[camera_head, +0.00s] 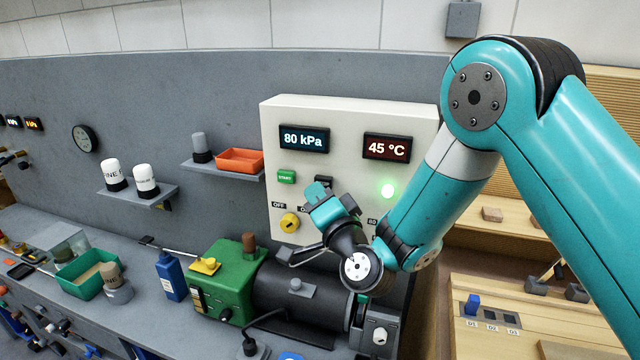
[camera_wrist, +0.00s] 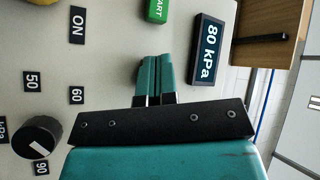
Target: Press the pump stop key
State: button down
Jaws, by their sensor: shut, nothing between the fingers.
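The cream control panel (camera_head: 350,112) stands at the back of the bench. Its green START key (camera_head: 286,177) shows left of my gripper, and in the wrist view (camera_wrist: 157,10) it lies just above the fingers. My gripper (camera_head: 316,190) is shut and empty, with its fingers (camera_wrist: 155,75) pointing at the panel beside START. A dark piece (camera_head: 324,181) shows right behind the fingertips; I cannot tell whether it is the stop key. No stop label is visible, and the fingers hide that spot in the wrist view. Contact with the panel cannot be told.
The panel displays read 80 kPa (camera_head: 304,139) and 45 °C (camera_head: 387,148). A green lamp (camera_head: 388,191) is lit. A yellow knob (camera_head: 290,222) sits lower left, and a black dial (camera_wrist: 38,137) shows in the wrist view. The green pump (camera_head: 232,270) stands below.

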jog(key=shift+w+d, duration=0.2)
jog(key=shift+w, duration=0.3)
dwell(0.4)
jog(key=shift+s+a, duration=0.2)
jog(key=shift+s, duration=0.3)
jog(key=shift+s+a, duration=0.15)
jog(key=shift+s, duration=0.3)
jog(key=shift+s+a, duration=0.35)
jog(key=shift+s, duration=0.6)
jog(key=shift+s+a, duration=0.3)
jog(key=shift+s, duration=0.6)
jog(key=shift+s+a, duration=0.35)
jog(key=shift+s, duration=0.6)
